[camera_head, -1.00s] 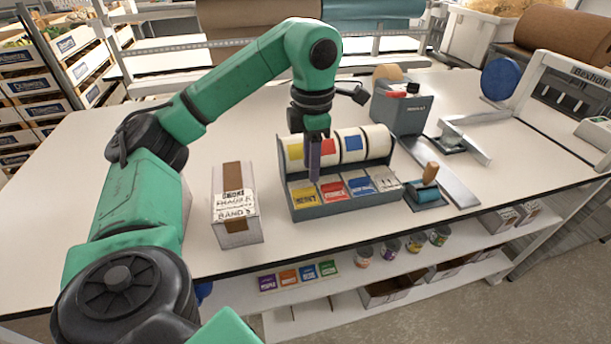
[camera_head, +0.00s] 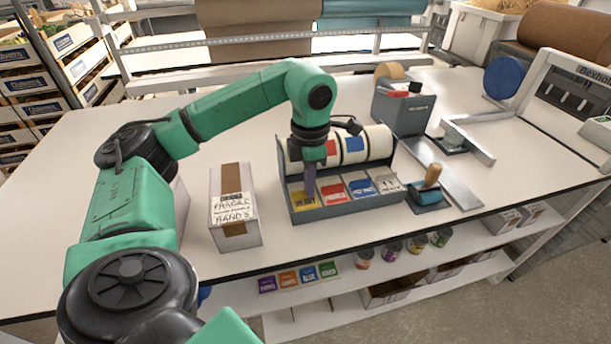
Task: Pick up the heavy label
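The heavy label appears to be the yellow label (camera_head: 302,202) in the leftmost compartment of the grey label dispenser (camera_head: 345,212); its small print reads like "HEAVY". My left gripper (camera_head: 310,196) points straight down over this compartment, with its fingertips at or just above the yellow label. I cannot tell whether they touch it. The fingers overlap in this view, so their gap is hidden. The wrist covers much of the yellow roll behind. My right gripper is out of view.
Red (camera_head: 333,191), blue (camera_head: 361,186) and white (camera_head: 388,184) labels fill the other compartments. A taped carton (camera_head: 236,240) stands left of the dispenser.

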